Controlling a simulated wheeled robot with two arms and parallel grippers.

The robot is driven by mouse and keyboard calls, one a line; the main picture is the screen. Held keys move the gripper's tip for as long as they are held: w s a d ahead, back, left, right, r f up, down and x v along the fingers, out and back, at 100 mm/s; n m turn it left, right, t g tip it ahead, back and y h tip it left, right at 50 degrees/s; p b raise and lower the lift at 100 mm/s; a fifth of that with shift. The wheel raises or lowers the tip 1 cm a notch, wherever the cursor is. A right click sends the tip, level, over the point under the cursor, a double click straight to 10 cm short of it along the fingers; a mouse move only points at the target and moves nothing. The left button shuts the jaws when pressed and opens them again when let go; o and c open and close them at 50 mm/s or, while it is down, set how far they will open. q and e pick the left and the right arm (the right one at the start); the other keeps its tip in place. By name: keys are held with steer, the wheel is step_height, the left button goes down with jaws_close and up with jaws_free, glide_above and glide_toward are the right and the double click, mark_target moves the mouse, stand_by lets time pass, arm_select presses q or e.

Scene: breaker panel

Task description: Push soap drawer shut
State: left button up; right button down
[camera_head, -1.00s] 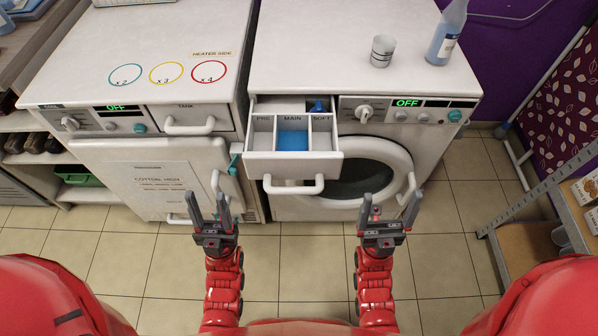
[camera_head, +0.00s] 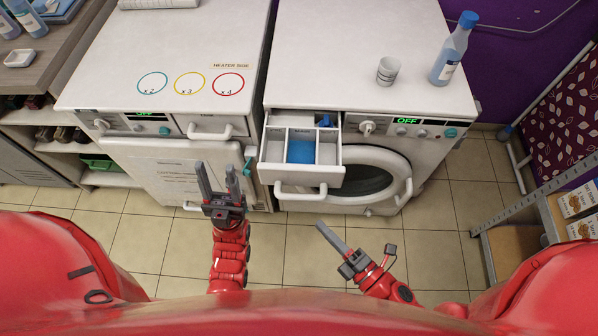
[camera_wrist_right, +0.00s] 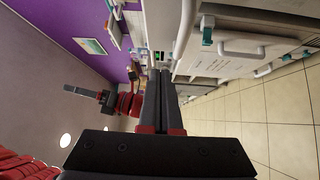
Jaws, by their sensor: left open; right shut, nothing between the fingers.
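The soap drawer (camera_head: 328,175) stands pulled out from the right-hand washing machine (camera_head: 375,50) in the head view. It has three compartments, with blue in the middle one, and a white bar handle (camera_head: 300,193) on its front. My left gripper (camera_head: 217,180) is open and empty, in front of the left machine, left of the drawer. My right gripper (camera_head: 325,230) is shut and empty, below and to the right of the drawer handle, apart from it. In the right wrist view its closed dark fingers (camera_wrist_right: 160,100) point past white machine fronts. The drawer is not clearly made out there.
A cup (camera_head: 388,70) and a blue-capped bottle (camera_head: 453,50) stand on the right machine. Its round door (camera_head: 401,165) is below the drawer's right side. A metal shelf (camera_head: 540,195) stands at the right. The tiled floor (camera_head: 290,250) in front is clear.

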steer(key=f+b, duration=0.1)
steer(key=b, duration=0.7)
glide_toward(287, 178)
steer(key=x, duration=0.5)
steer(key=shift+s+a, duration=0.2)
steer(key=shift+a, duration=0.15)
steer(key=shift+w, duration=0.45)
